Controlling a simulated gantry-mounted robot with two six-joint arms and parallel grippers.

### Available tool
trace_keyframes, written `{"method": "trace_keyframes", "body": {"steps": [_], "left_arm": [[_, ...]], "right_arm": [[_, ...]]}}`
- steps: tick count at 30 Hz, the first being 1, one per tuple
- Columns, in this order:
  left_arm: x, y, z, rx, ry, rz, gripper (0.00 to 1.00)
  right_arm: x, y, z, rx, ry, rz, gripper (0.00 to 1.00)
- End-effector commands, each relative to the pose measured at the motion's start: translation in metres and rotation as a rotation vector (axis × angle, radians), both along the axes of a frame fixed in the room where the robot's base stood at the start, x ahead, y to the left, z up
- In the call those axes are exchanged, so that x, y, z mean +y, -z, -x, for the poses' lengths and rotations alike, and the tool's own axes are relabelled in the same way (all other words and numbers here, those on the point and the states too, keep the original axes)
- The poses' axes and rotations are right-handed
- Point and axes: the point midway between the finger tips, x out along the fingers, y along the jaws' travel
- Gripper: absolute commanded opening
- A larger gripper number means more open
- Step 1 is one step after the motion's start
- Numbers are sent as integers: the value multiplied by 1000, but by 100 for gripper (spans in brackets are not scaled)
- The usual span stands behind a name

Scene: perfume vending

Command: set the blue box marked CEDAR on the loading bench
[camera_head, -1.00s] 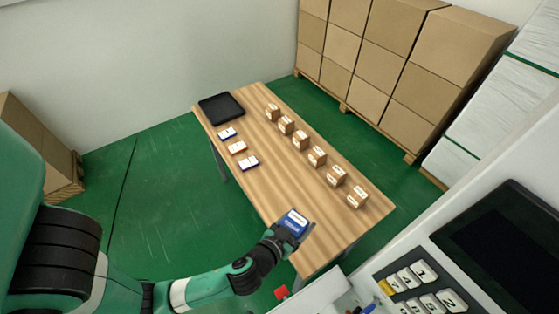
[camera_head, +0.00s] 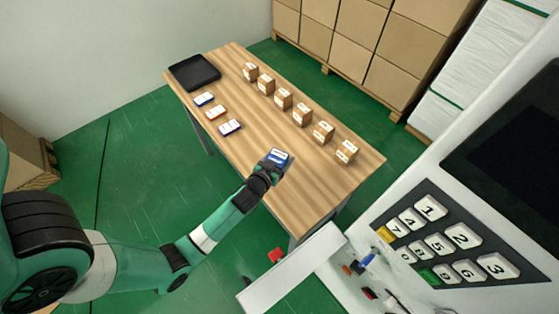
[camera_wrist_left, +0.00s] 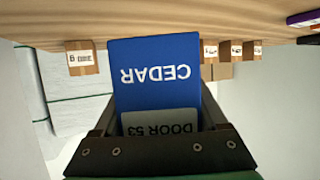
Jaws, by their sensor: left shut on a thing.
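The blue box marked CEDAR (camera_wrist_left: 155,72) is between the fingers of my left gripper (camera_wrist_left: 158,128), which is shut on it. The word CEDAR appears upside down in the left wrist view, with a grey label reading DOOR 53 below it. In the head view the blue box (camera_head: 279,157) is at the tip of my left gripper (camera_head: 270,168), over the near part of the wooden table (camera_head: 240,100). I cannot tell whether the box touches the tabletop. My right gripper is not in view.
Several small brown cartons (camera_head: 302,115) stand in a row along the table's right side. A black tray (camera_head: 195,72) and three flat boxes (camera_head: 216,112) lie at the far left. A white machine with a number keypad (camera_head: 445,240) stands at the lower right.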

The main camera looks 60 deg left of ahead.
Motion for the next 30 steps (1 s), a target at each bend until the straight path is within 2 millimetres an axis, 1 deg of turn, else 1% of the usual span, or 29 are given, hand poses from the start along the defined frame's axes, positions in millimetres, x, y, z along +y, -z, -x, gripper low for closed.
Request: {"method": "trace_keyframes", "body": {"steps": [1,3,9,11,12,15,23,27,28,30], "left_arm": [[7,10,-2,0,-4,1,12],[12,16,-4,-1,-1,-1,12],[17,21,-6,-2,0,-1,12],[21,31,-7,0,0,0,12],[20,42,-7,1,0,0,12],[19,55,-7,0,1,0,12],[19,54,-7,-2,1,-1,12],[19,59,-7,-2,2,-1,12],[19,58,-7,-1,1,0,80],[19,57,-7,0,1,0,93]], "right_arm": [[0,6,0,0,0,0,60],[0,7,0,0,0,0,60],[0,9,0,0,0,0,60],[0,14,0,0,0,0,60],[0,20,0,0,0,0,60],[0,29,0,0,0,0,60],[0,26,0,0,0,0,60],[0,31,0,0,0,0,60],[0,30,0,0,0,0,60],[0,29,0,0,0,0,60]]}}
